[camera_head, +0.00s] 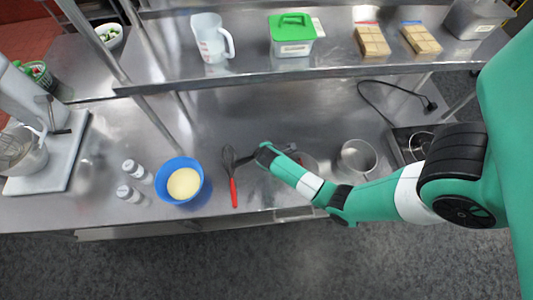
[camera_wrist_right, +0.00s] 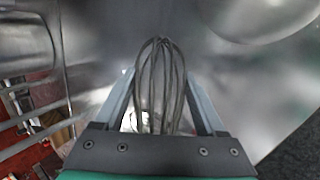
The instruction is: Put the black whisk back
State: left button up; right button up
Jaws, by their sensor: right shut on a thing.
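My right gripper (camera_head: 254,157) reaches in from the right, low over the steel counter near its front edge. In the right wrist view, the dark wire loops of the whisk (camera_wrist_right: 160,85) stand between the two fingers of the right gripper (camera_wrist_right: 160,110) and point away from it. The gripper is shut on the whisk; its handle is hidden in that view. In the head view, dark whisk wires (camera_head: 227,156) show just left of the gripper. A red handle (camera_head: 234,192) lies just below them; I cannot tell whether it belongs to the same whisk. My left gripper is not in view.
A blue bowl (camera_head: 160,181) with yellow contents and two white shakers (camera_head: 131,168) stand to the left. A raised shelf (camera_head: 240,78) with a jug, a green-lidded box and blocks runs behind. The counter behind the gripper is clear.

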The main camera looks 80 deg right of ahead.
jog(key=f, duration=0.2)
jog(key=f+b, duration=0.1)
jog(key=shift+w+d, duration=0.15)
jog(key=shift+d, duration=0.1)
jog(key=shift+f, duration=0.25)
jog(key=shift+f, duration=0.2)
jog(key=o, duration=1.5)
jog(key=shift+r, duration=0.1)
